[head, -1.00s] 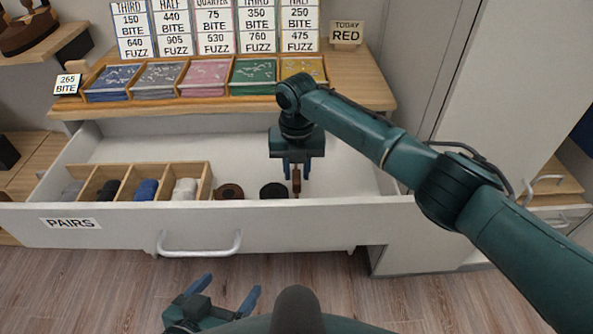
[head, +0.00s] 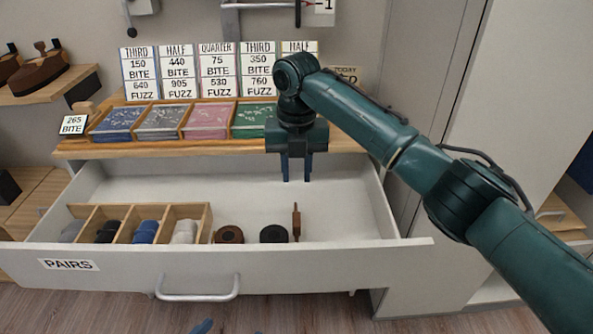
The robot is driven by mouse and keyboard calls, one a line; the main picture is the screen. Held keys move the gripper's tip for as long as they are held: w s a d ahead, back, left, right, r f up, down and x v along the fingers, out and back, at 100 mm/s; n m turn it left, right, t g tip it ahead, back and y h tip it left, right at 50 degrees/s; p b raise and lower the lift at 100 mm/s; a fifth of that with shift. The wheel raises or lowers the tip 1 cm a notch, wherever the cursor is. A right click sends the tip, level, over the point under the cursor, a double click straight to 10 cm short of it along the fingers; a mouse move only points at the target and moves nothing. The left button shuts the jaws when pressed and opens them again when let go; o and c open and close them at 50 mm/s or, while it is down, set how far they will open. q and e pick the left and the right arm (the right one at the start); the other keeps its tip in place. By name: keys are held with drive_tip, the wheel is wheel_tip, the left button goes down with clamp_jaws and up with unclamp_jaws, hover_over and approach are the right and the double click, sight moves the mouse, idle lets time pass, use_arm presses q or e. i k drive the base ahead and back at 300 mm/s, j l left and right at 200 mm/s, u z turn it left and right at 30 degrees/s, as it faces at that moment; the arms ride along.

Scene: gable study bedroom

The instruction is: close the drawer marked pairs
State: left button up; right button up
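The white drawer (head: 330,268) marked PAIRS (head: 68,264) is pulled out below the wooden top, with a bar handle (head: 197,288) on its front. Inside are a wooden divider box (head: 208,222) with rolled dark, blue and pale items, a brown round item (head: 229,235), a black round item (head: 273,234) and a slim brown upright item (head: 296,222). My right gripper (head: 297,179) points down over the drawer, fingers apart and empty, above and behind the slim item. Only a blue tip of my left gripper (head: 203,326) shows at the bottom edge, below the handle.
The wooden top (head: 200,148) carries a tray of coloured packets and several price cards behind it. A small card (head: 73,124) stands at its left end. A tall grey cabinet (head: 515,100) is on the right. Wooden floor (head: 60,310) lies in front.

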sight(350, 238)
drive_tip(key=k+l, duration=0.3)
drive_tip(key=k, duration=0.15)
drive_tip(key=k+l, duration=0.35)
drive_tip(key=k, duration=0.1)
